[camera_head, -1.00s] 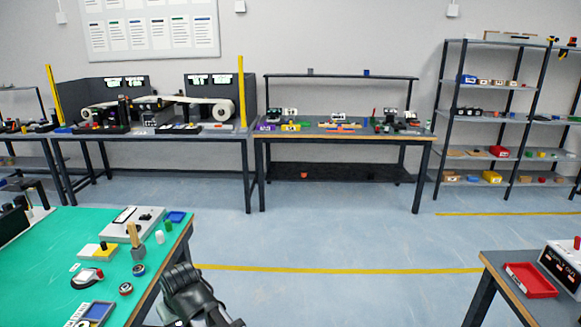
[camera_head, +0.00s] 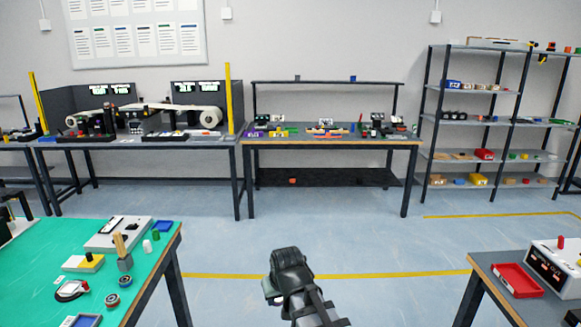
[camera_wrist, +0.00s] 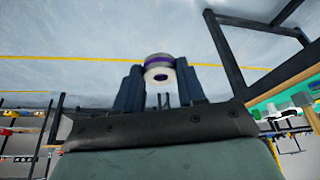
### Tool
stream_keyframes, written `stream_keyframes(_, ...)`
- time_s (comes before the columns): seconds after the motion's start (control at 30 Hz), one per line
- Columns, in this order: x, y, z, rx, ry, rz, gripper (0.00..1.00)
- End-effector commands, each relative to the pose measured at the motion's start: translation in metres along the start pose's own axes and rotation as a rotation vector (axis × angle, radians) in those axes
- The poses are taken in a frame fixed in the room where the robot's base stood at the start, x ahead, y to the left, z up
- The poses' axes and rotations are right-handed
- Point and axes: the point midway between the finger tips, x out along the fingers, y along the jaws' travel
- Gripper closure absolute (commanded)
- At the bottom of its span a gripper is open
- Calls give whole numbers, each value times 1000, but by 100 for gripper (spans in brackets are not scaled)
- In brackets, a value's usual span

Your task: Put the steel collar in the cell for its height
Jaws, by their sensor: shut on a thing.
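In the wrist view, a pale metal ring with a purple band (camera_wrist: 158,68), apparently the steel collar, sits between the two dark fingers of my gripper (camera_wrist: 157,85). The gripper is shut on it, and its round hole faces the camera. In the head view, my dark gripper (camera_head: 288,268) is in the air over the open floor, between the green-topped table and the right table. The collar cannot be made out there. I cannot tell which cell matches its height; no cell markings are readable.
The green-topped table (camera_head: 40,250) at left holds blocks, rings and trays. The right table (camera_head: 482,262) carries a red tray (camera_head: 517,280) and a white box (camera_head: 560,266). Two benches (camera_head: 330,143) and a shelf rack (camera_head: 430,120) stand along the back. The floor between is clear.

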Motion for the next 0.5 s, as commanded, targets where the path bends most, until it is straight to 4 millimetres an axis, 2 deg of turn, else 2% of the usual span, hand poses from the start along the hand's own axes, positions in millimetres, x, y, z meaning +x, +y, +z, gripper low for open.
stream_keyframes(0.03, 0, 16, 1, 24, 0, 10, 97)
stream_keyframes(0.1, 0, 36, 3, 54, -1, 23, 97)
stream_keyframes(0.5, -6, 145, 19, 220, -3, 92, 97)
